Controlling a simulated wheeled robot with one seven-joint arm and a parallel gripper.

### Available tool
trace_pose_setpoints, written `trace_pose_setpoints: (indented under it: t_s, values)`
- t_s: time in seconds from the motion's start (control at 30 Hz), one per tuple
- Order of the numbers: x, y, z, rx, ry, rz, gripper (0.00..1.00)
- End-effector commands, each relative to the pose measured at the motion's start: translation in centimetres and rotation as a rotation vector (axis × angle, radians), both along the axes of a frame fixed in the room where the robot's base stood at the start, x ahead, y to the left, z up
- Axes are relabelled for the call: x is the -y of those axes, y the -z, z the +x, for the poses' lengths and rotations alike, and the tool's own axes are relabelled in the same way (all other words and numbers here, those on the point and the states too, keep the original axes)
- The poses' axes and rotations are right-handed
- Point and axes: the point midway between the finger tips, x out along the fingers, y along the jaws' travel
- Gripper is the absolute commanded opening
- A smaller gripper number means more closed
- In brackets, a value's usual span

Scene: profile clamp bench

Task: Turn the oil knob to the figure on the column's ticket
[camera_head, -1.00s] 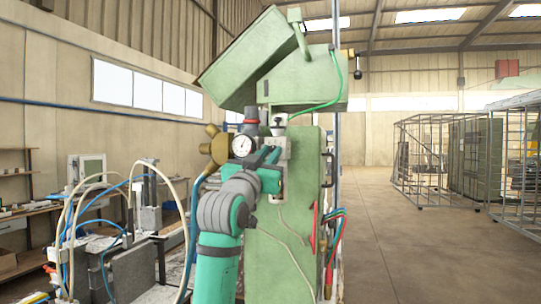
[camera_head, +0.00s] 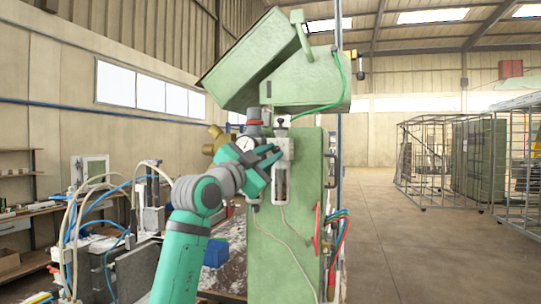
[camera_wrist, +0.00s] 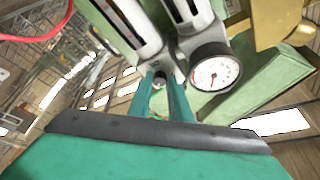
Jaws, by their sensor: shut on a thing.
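My gripper (camera_head: 277,152) is at the pale grey air unit (camera_head: 283,165) on the front of the green column (camera_head: 297,225). In the wrist view my gripper (camera_wrist: 166,82) has its two teal fingers close together, one on each side of a small dark round knob (camera_wrist: 160,78), which I take to be the oil knob. The fingers are shut on it and hide most of it; its figures cannot be read. In the head view the fingers cover the knob. I cannot make out a readable ticket on the column.
A round dial gauge (camera_wrist: 215,74) sits close beside the fingers. A red-banded grey regulator top (camera_head: 254,118) and a brass part (camera_head: 214,140) are at the left. Red and green hoses (camera_head: 335,225) hang at the column's right. Open floor (camera_head: 400,230) lies to the right.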

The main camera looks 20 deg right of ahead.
Motion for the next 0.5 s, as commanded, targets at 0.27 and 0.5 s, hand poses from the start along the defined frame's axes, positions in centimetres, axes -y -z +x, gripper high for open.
trace_pose_setpoints:
  t_s: [0.27,0.5]
  values:
    - [-0.03,-0.04,0.01,0.006,-0.001,0.007,0.0]
    - [-0.02,-0.04,0.0,0.005,-0.001,0.006,0.34]
